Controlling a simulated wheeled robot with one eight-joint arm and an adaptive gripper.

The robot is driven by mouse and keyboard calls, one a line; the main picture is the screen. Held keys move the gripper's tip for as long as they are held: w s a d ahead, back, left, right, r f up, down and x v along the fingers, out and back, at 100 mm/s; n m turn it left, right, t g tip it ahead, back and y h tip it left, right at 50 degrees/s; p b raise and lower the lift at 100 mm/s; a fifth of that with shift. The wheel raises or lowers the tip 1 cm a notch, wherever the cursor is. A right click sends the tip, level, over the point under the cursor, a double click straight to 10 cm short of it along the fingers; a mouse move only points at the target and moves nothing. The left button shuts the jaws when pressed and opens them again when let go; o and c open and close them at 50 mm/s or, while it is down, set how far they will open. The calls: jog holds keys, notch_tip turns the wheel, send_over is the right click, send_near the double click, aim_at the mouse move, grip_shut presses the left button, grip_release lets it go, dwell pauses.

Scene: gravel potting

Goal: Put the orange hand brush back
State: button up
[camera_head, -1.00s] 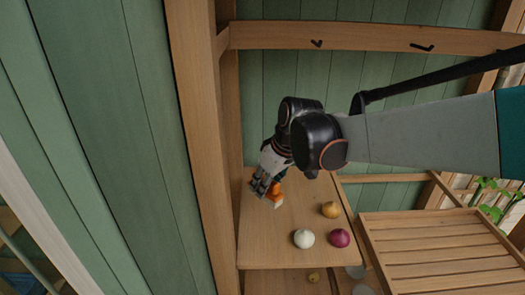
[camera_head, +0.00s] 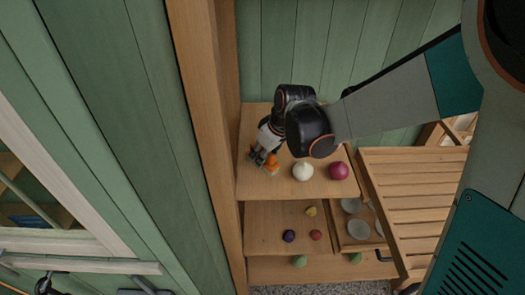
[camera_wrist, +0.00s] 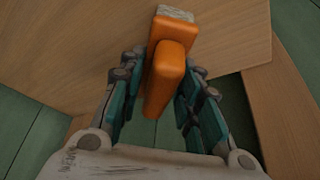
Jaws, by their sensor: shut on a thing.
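The orange hand brush (camera_head: 271,161) is at the left part of the top wooden shelf (camera_head: 262,188). In the wrist view its orange handle and body (camera_wrist: 168,70) point away from me, with a pale bristle end (camera_wrist: 176,13) at the far end. My gripper (camera_head: 262,158) is shut on the brush, with teal-padded fingers on either side of the handle in the wrist view (camera_wrist: 163,85). The brush is over the wooden board; I cannot tell whether its bristles touch it.
A white onion (camera_head: 302,171) and a red onion (camera_head: 339,170) sit on the same shelf, right of the brush. A wooden post (camera_head: 200,150) stands close on the left. A lower shelf (camera_head: 262,216) holds small round vegetables. A slatted wooden panel (camera_head: 405,205) is at right.

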jog(key=o, duration=1.1)
jog(key=p+v, duration=0.3)
jog(key=v, duration=0.9)
jog(key=s+d+r+m+t+h, duration=0.3)
jog(key=s+d+m, duration=0.5)
jog(key=s+d, duration=0.5)
jog(key=shift+s+d+r+m+t, duration=0.25)
jog(key=shift+s+r+t, duration=0.35)
jog(key=shift+s, duration=1.65)
